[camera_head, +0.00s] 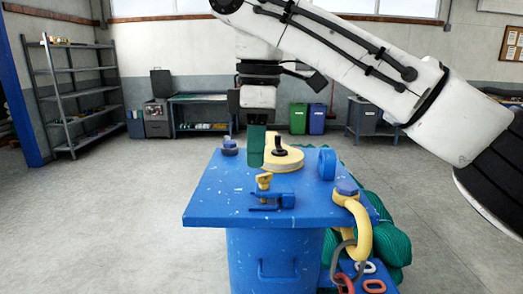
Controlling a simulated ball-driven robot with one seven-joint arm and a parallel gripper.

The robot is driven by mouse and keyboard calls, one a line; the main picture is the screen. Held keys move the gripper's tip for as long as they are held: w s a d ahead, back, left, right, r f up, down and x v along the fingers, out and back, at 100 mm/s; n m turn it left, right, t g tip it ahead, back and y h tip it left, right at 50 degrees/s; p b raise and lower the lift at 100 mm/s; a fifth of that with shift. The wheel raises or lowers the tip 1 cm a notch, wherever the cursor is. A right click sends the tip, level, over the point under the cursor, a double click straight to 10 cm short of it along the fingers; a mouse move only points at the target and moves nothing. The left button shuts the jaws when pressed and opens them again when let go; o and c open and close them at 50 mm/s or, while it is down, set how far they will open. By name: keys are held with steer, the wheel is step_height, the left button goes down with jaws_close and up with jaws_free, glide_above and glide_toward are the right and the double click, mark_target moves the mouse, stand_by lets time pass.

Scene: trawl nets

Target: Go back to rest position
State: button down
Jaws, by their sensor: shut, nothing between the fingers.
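My gripper (256,158) hangs from my white arm over the blue table (210,207), with its green fingers pointing down and shut. Nothing shows between the fingers. It is just left of a yellow rounded piece with a black knob (280,153) and partly covers that piece's left side. I cannot tell whether the fingertips touch the piece or the table top. The arm reaches in from the right and bends down at the top of the view.
A blue clamp (272,201), yellow knob (264,181), blue ring (326,164) and blue-grey bolt (229,147) are on the table. A yellow hook (357,225) hangs at its right corner. Green nets (393,240) lie behind right. Floor is free on the left.

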steer(key=s+a+f+m+y, duration=0.1)
steer(key=s+f+m+y, duration=0.15)
steer(key=f, duration=1.05)
steer(key=s+a+f+m+y, duration=0.1)
steer(key=a+f+m+y, duration=0.15)
steer(key=f, duration=1.05)
steer(key=s+d+f+m+t, duration=0.1)
steer(key=s+d+f+m, duration=0.2)
steer(key=d+f, duration=0.35)
steer(key=s+d+f+m+t+h, duration=0.1)
steer(key=s+d+f+m+h, duration=0.2)
steer(key=s+d+f+m, duration=1.05)
steer(key=s+d+f+n+h, duration=0.1)
steer(key=s+d+f, duration=0.1)
steer(key=s+d, duration=0.4)
steer(key=s+d+f+n+h, duration=0.1)
steer(key=s+d+f, duration=0.2)
steer(key=s+d, duration=0.3)
steer(key=s, duration=0.5)
steer(key=shift+f+n+g+h, duration=0.2)
steer(key=shift+n+g+h, duration=0.15)
steer(key=shift+g+h, duration=0.05)
steer(key=shift+a, duration=0.1)
